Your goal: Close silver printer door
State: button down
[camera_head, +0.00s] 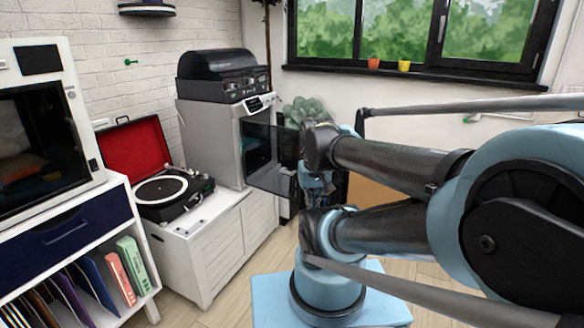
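The silver printer (214,132) stands on the white cabinet against the wall. Its dark see-through door (268,165) stands open, swung out from the front toward the right. The printer's open front shows partly behind the door panel. My gripper (312,186) is at the right edge of the door, below my arm's dark joint. It is small and partly hidden by my arm, so I cannot tell whether its fingers are open or touch the door.
A black device (222,77) sits on top of the printer. A turntable (165,192) with a raised red lid stands left of it on the white cabinet (229,234). A plant (304,109) is behind my arm. A shelf unit (72,262) stands at the left.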

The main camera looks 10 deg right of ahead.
aim_at(293, 165)
jog(key=w+a+r+m+t+h, duration=0.1)
jog(key=w+a+r+m, duration=0.2)
jog(key=w, duration=1.1)
jog(key=w+a+r+m+h, duration=0.25)
jog(key=w+m, duration=0.25)
jog(key=w, duration=1)
jog(key=shift+y, duration=0.35)
jog(key=w+d+f, duration=0.1)
jog(key=f, duration=0.2)
jog(key=w+d+f, duration=0.2)
jog(key=f, duration=0.1)
jog(key=w+d+f, duration=0.2)
jog(key=f, duration=0.1)
jog(key=shift+w+d+r, duration=0.1)
jog(key=shift+w+d, duration=0.25)
jog(key=shift+w, duration=0.1)
jog(key=shift+d, duration=0.1)
